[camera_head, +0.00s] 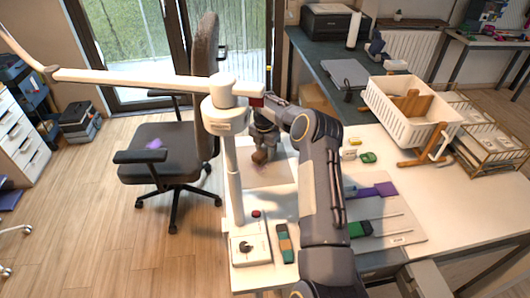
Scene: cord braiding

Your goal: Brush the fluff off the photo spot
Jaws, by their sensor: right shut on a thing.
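My right forearm covers the right side of the spot. My left gripper is not in view.
A white stand (233,185) with a long horizontal arm rises left of the spot. Its base (248,249) is at the front, beside a green-and-orange block (285,243). Right of my arm lie a grey board (400,222) with purple and green pieces, and a white basket (410,103).

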